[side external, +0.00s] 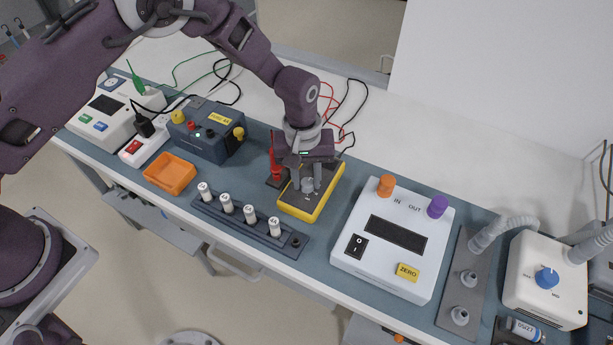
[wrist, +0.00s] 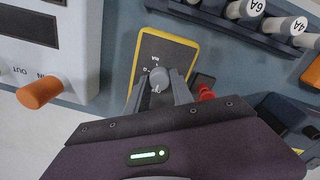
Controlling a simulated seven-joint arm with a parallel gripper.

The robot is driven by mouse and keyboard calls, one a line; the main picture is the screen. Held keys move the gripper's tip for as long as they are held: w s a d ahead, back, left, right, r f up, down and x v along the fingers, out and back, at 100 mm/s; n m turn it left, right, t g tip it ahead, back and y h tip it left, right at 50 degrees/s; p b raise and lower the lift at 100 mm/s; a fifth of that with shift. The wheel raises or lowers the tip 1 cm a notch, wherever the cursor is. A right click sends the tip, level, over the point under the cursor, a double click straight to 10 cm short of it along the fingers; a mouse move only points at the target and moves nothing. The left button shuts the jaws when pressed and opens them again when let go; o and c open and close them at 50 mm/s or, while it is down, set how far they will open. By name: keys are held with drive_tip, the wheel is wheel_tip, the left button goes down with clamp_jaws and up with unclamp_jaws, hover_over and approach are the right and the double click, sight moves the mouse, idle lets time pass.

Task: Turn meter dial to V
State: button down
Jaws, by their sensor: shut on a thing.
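The yellow-edged multimeter (side external: 297,207) lies on the blue-grey bench mat, below my gripper (side external: 307,186). Its dark face and round grey dial (wrist: 158,76) show in the wrist view, with small white marks around the dial. My gripper's two grey fingers (wrist: 159,88) point down at the meter and are shut on the dial, one on each side. The marks are too small to read surely, so I cannot tell which one the dial points to. In the side view the fingers and wrist hide part of the meter.
A rack of labelled fuses (side external: 247,218) stands just left of the meter. A white box (side external: 387,272) with orange and purple ports stands to its right. An orange tray (side external: 170,174) sits farther left.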

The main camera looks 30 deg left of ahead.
sight(306, 181)
drive_tip(key=m, duration=0.5)
drive_tip(key=shift+w+m, duration=0.1)
drive_tip(key=shift+m, duration=1.7)
drive_tip(key=c, duration=1.1)
unclamp_jaws()
wheel_tip(306, 181, up, 7)
drive_tip(key=shift+a+r, duration=0.1)
drive_tip(key=shift+a, duration=0.05)
